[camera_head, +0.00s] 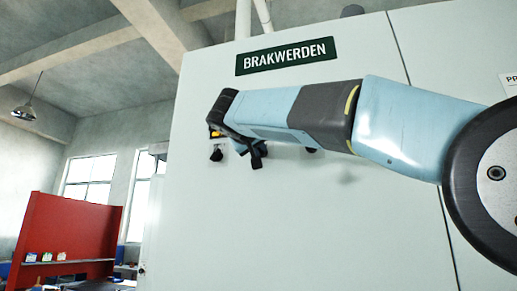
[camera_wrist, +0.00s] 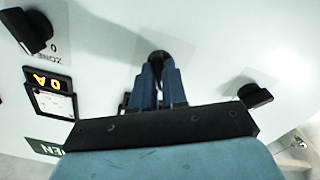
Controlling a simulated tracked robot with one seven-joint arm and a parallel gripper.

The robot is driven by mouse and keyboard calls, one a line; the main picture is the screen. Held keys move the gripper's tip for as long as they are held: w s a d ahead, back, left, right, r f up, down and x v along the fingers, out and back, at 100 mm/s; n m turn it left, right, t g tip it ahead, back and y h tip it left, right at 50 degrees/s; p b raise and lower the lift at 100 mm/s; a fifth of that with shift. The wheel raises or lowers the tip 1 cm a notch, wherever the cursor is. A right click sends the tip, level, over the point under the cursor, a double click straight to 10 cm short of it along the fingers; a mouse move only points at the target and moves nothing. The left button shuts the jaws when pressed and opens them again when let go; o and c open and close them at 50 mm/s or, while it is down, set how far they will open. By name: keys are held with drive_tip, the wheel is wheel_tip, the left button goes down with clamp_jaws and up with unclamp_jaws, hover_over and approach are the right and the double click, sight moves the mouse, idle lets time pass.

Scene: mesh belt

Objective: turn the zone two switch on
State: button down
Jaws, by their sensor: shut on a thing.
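A row of black rotary switches sits on the pale cabinet front. My gripper (camera_wrist: 160,85) is shut on the middle switch (camera_wrist: 158,57), its two blue-grey fingers on either side of the dark knob. In the head view my gripper (camera_head: 256,153) reaches the panel from the right and hides most of that switch. Another switch (camera_wrist: 27,30) is at the upper left of the wrist view, with a partly visible "ZONE" label and a "0" mark beside it. A third switch (camera_wrist: 255,95) is at the right. The held switch's label cannot be read.
A small display (camera_wrist: 50,90) with orange characters lies left of the gripper in the wrist view. The cabinet front (camera_head: 300,220) is clear below the arm. A red partition (camera_head: 70,235) stands far left.

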drive_tip(key=shift+m, duration=0.3)
drive_tip(key=m, duration=1.1)
drive_tip(key=shift+f, duration=0.1)
drive_tip(key=shift+m, duration=0.3)
idle(0.4)
drive_tip(key=c, duration=1.2)
unclamp_jaws()
drive_tip(key=shift+o, duration=0.2)
drive_tip(key=shift+s+a, duration=0.1)
drive_tip(key=v, duration=1.3)
drive_tip(key=shift+s, duration=0.2)
